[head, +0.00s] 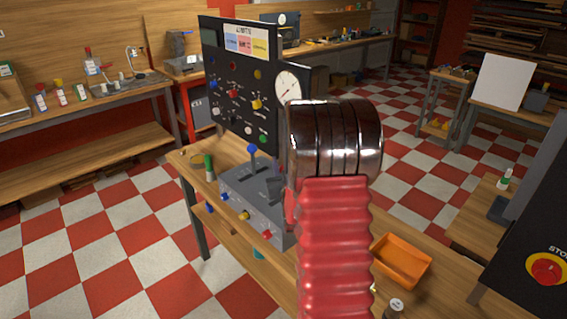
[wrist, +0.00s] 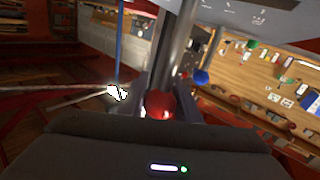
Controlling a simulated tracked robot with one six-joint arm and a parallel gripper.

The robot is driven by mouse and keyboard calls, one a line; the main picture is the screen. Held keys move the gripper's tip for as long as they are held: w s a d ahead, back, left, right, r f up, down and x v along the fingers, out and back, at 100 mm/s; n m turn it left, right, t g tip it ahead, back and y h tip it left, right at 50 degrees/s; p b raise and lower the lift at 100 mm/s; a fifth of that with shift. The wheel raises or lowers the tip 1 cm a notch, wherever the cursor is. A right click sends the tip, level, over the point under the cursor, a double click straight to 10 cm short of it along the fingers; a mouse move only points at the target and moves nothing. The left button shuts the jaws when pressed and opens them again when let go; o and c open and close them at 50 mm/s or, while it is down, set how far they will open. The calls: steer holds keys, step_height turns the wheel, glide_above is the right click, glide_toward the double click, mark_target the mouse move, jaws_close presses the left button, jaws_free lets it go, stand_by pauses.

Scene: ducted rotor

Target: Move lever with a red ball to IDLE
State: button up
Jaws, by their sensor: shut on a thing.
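In the wrist view my gripper (wrist: 159,92) is shut on the red ball (wrist: 158,105) of a lever, with a finger on each side of it. A blue ball (wrist: 201,77) on another lever is close by on the right. In the head view the blue-ball lever (head: 252,150) stands up from the grey lever box (head: 236,185). My red arm hides my gripper, the red ball and the box's right part there. I cannot read any IDLE mark or tell the lever's exact position.
A black panel (head: 222,75) with knobs and a round gauge (head: 288,86) rises behind the lever box. Blue, yellow and red knobs line the box's front edge. An orange tray (head: 402,262) lies on the bench right of my arm. A green-topped item (head: 209,163) stands left of the box.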

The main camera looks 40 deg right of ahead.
jaws_close()
stand_by(0.3)
